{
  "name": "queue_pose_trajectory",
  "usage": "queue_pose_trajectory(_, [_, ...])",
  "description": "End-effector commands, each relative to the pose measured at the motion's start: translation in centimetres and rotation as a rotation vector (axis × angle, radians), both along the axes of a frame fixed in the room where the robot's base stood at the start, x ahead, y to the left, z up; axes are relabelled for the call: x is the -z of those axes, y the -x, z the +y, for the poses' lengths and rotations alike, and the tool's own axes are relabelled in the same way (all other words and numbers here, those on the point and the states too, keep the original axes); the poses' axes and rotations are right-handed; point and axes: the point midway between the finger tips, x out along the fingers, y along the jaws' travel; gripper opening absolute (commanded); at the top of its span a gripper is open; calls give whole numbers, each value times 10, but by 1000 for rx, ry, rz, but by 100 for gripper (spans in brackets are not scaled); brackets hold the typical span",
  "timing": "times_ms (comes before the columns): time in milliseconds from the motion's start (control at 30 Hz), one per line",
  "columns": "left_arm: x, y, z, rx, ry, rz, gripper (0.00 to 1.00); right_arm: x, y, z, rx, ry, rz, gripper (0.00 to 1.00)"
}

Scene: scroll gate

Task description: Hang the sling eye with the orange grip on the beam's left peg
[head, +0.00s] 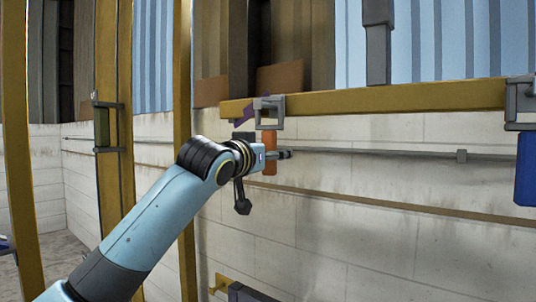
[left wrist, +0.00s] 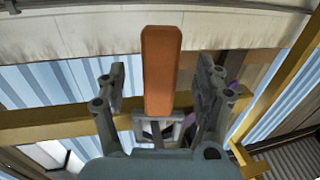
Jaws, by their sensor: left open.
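The orange grip (head: 270,140) hangs upright below a grey square sling eye (head: 257,113) at the left end of the yellow beam (head: 390,98). The eye sits against the beam end, with a small purple part (head: 243,115) beside it. I cannot tell for sure whether a peg passes through the eye. My left gripper (head: 286,154) is at the grip. In the left wrist view, the orange grip (left wrist: 161,70) stands between its open fingers, with a gap on both sides. The eye (left wrist: 158,131) shows just beyond the palm. My right gripper is not in view.
A blue grip (head: 526,168) hangs below another grey eye (head: 521,104) at the beam's right. A grey post (head: 378,50) comes down above the beam. Yellow uprights (head: 184,200) stand left, behind my arm. A pale block wall (head: 340,240) with rails lies behind.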

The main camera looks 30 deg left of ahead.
Motion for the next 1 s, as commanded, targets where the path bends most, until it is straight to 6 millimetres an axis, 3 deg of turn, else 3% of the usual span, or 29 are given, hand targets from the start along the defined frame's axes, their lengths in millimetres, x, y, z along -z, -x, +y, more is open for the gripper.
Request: queue_pose_trajectory(1000, [61,0,0,0,0,1,69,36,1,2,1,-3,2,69])
